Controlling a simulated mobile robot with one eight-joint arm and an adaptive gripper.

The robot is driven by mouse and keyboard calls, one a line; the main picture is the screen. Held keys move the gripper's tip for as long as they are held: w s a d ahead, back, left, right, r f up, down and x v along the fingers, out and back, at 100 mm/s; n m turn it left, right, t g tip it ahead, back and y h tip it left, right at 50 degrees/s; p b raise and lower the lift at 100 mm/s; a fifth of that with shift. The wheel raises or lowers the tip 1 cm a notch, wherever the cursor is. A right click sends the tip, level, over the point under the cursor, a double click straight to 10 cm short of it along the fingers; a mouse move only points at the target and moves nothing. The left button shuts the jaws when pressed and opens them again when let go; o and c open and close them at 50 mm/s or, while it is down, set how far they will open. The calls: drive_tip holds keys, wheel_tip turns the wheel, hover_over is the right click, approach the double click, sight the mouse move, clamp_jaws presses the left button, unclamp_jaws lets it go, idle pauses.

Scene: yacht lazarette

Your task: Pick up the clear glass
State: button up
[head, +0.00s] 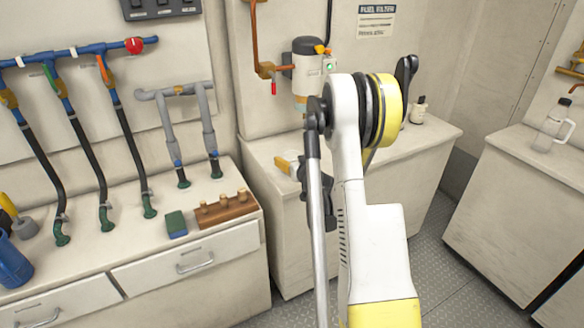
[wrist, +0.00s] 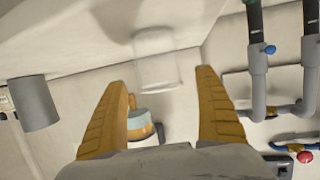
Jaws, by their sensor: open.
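The clear glass (wrist: 157,58) shows in the wrist view as a see-through tumbler on the pale counter, appearing inverted in the picture. It lies beyond and between the two orange fingertips of my gripper (wrist: 162,80), which are spread apart with nothing held. In the head view an orange-yellow finger of my gripper (head: 283,164) shows low over the middle counter, left of my arm. The glass is mostly hidden there by my arm and cannot be made out clearly. Whether the fingers touch it is not shown, but a gap appears in the wrist view.
A fuel filter (head: 307,72) hangs on the wall behind the middle counter (head: 400,150). A small bottle (head: 418,110) stands at its right. A clear handled bottle (head: 554,126) is on the right counter.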

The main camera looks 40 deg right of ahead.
drive_tip(key=shift+x, duration=0.95)
drive_tip(key=c, duration=1.3)
drive_tip(key=shift+r, duration=0.2)
